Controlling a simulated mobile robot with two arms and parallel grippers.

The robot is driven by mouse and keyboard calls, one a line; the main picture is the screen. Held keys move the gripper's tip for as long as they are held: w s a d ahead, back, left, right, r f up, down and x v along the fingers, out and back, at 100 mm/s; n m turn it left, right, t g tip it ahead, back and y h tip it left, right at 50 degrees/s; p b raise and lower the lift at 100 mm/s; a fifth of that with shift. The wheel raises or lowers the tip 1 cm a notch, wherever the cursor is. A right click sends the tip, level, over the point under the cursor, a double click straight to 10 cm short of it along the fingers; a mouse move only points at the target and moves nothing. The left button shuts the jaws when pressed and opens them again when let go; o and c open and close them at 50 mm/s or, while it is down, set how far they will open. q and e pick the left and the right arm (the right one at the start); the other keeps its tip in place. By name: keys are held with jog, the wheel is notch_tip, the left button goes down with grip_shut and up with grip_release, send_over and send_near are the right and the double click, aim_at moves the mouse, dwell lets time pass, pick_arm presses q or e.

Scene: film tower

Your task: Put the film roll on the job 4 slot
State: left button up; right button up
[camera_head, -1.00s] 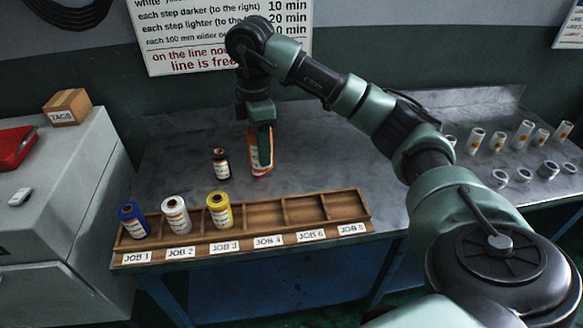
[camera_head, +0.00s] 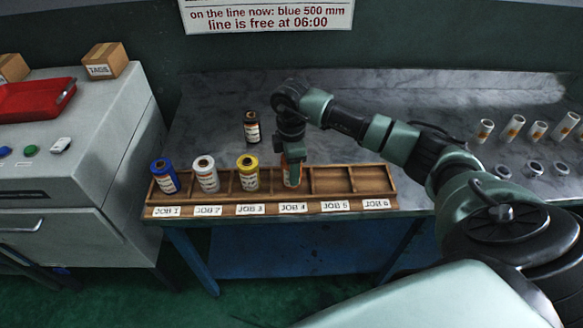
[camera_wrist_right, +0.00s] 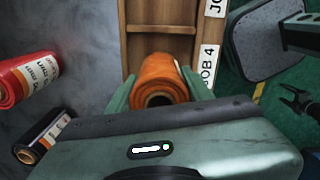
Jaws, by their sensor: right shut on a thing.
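My right gripper (camera_head: 292,165) is shut on an orange film roll (camera_head: 291,178), upright with a white label. The roll is at the JOB 4 compartment of the wooden rack (camera_head: 332,180), behind the JOB 4 label (camera_head: 293,207). I cannot tell whether its base touches the rack floor. In the right wrist view the orange roll (camera_wrist_right: 160,80) sits between the two fingers of my right gripper (camera_wrist_right: 158,88), with the JOB 4 label (camera_wrist_right: 208,67) beside it. My left gripper is not in view.
Blue (camera_head: 164,176), white (camera_head: 206,174) and yellow (camera_head: 248,173) rolls stand in JOB 1, 2 and 3. JOB 5 and 6 look empty. A black roll (camera_head: 251,127) stands behind the rack; a red roll (camera_wrist_right: 27,80) shows near it in the wrist view.

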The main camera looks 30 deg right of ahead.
jog(key=shift+f, duration=0.35)
jog(key=shift+f, duration=0.15)
jog(key=o, duration=1.5)
jog(key=shift+o, duration=0.2)
notch_tip(320, 180, up, 12)
jog(key=shift+r+b, duration=0.15)
jog(key=shift+b, duration=1.05)
